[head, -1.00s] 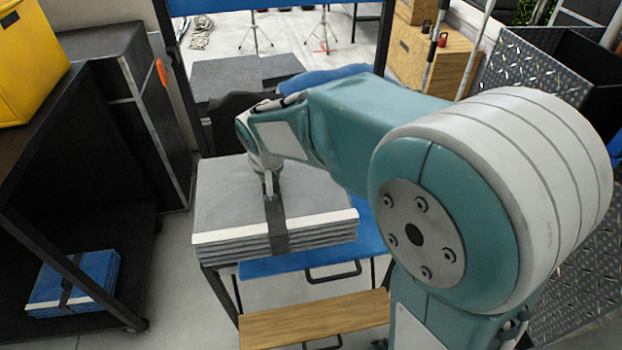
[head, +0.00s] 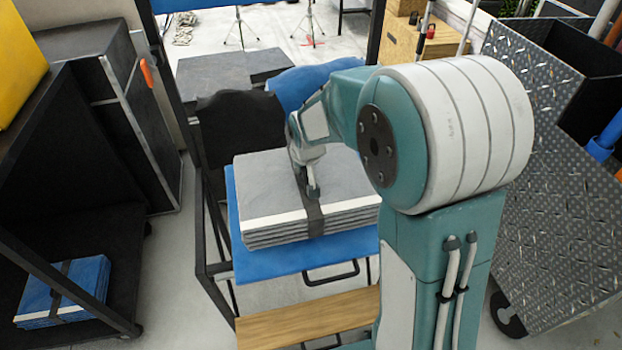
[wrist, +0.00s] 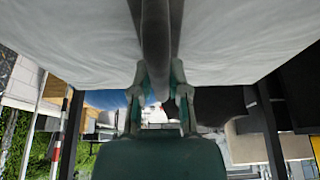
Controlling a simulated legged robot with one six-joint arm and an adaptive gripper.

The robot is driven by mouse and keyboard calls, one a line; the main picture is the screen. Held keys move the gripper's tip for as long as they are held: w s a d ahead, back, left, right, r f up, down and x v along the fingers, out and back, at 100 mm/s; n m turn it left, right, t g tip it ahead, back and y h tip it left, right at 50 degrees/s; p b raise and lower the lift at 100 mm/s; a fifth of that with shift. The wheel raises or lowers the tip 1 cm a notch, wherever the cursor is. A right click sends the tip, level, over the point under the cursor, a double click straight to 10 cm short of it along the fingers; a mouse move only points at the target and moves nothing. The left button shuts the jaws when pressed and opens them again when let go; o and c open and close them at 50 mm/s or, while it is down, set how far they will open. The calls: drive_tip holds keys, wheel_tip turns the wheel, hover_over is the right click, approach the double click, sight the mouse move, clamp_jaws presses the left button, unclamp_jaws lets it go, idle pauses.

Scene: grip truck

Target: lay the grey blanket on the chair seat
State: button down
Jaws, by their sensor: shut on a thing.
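The grey blanket (head: 268,190) is a folded stack with a pale front edge and a dark strap (head: 315,218) around its middle. My gripper (head: 312,190) is shut on the strap at the top of the stack. I cannot tell whether the blanket touches the seat. In the wrist view my gripper (wrist: 162,92) is at the strap (wrist: 156,40), and the blanket (wrist: 75,40) fills the top.
A dark cart at left holds a strapped blue blanket (head: 65,290). A diamond-plate cart (head: 540,210) stands at right. Bare floor (head: 175,270) shows left of the chair.

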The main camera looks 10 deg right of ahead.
drive_tip(key=shift+w+d+f, duration=0.25)
drive_tip(key=shift+d+f, duration=0.35)
drive_tip(key=shift+w+d+f, duration=0.2)
drive_tip(key=shift+d+f, duration=0.35)
drive_tip(key=shift+f, duration=1.65)
drive_tip(key=shift+f, duration=0.1)
drive_tip(key=c, duration=0.6)
unclamp_jaws()
drive_tip(key=shift+c, duration=0.2)
